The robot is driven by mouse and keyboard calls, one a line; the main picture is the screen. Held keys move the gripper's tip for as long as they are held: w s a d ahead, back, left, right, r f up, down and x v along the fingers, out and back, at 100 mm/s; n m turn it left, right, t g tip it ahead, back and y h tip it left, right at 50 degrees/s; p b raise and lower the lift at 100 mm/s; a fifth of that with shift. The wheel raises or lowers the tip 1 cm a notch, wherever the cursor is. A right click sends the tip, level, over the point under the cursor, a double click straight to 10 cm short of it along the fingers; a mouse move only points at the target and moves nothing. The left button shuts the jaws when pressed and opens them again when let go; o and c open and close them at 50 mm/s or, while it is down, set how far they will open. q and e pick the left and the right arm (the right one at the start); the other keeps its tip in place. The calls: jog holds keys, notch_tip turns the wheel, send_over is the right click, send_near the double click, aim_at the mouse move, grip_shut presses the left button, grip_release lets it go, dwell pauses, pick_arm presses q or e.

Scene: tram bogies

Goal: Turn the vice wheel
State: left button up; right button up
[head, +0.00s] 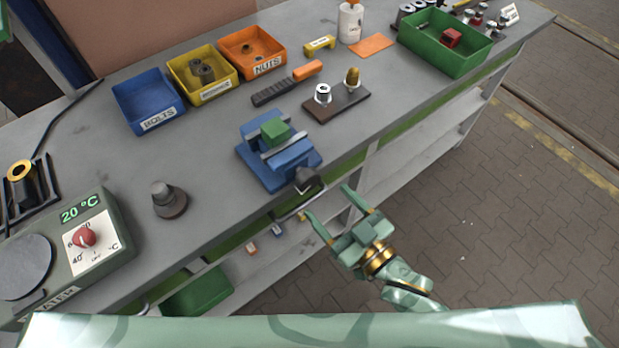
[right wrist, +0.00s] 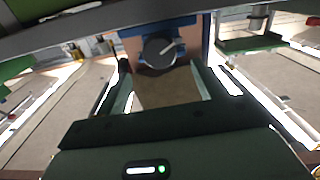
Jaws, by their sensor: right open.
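The blue vice (head: 298,157) stands at the front edge of the grey bench, with a green block (head: 275,131) between its jaws. Its dark vice wheel (head: 307,180) sticks out at the bench's front edge. In the right wrist view the round wheel (right wrist: 158,52) has a light line on its face and shows ahead, between the fingers. My right gripper (head: 328,203) is open and empty, just in front of the wheel and apart from it in the head view. My left gripper is not in view.
Blue (head: 148,98), yellow (head: 203,76) and orange (head: 252,52) bins stand behind the vice. A dark board (head: 337,105) with small parts is right of it; a heater (head: 80,240) is at the left. Shelves lie under the bench; the floor at the right is clear.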

aim_at(311, 184)
jog(key=x, duration=0.8)
jog(key=shift+b, duration=0.35)
jog(key=c, duration=1)
